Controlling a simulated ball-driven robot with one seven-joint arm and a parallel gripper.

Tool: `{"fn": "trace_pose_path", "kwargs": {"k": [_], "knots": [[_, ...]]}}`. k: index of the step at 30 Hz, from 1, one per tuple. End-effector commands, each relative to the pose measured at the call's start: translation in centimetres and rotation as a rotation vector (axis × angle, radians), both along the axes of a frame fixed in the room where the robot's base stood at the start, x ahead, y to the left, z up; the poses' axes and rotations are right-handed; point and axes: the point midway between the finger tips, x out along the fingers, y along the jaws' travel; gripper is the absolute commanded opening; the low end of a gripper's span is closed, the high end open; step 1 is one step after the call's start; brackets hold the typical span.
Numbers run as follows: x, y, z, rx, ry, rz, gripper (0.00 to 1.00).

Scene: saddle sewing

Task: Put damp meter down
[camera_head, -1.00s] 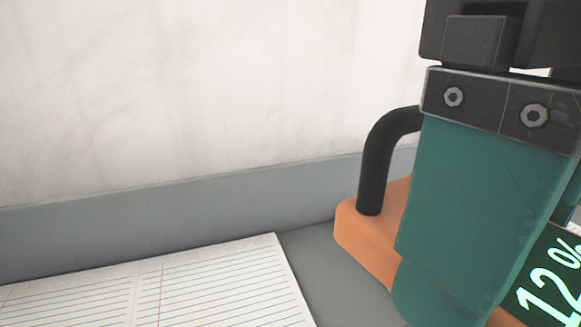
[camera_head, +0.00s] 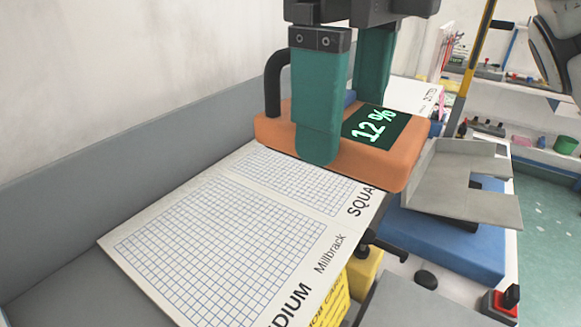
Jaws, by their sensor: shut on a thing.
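The damp meter (camera_head: 390,168) is an orange block with a black curved handle at its left end and a dark screen reading 12 %. My gripper (camera_head: 345,115) has two green fingers and is shut on the damp meter from above, one finger on the near side and one on the far side. The meter appears above the back edge of a gridded sheet marked SQUA and Millbrack (camera_head: 215,250). I cannot tell whether its underside touches anything, as the meter hides what lies below it.
A grey wall ledge (camera_head: 130,165) runs along the left. To the right are a grey metal bracket (camera_head: 450,185) on a blue block (camera_head: 440,240), a yellow block (camera_head: 364,280) and a red-and-black switch (camera_head: 500,302). A green cup (camera_head: 565,145) stands far right.

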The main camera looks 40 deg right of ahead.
Motion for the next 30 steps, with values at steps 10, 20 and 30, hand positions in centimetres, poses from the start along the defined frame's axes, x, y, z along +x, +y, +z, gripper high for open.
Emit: {"fn": "trace_pose_path", "kwargs": {"k": [10, 20, 30], "knots": [[4.9, 0.5, -5.1, 0.0, 0.001, -0.002, 0.39], [6.1, 0.6, -8.0, -0.002, -0.001, -0.002, 0.39], [6.1, 0.7, -9.5, 0.001, -0.002, -0.001, 0.39]]}}
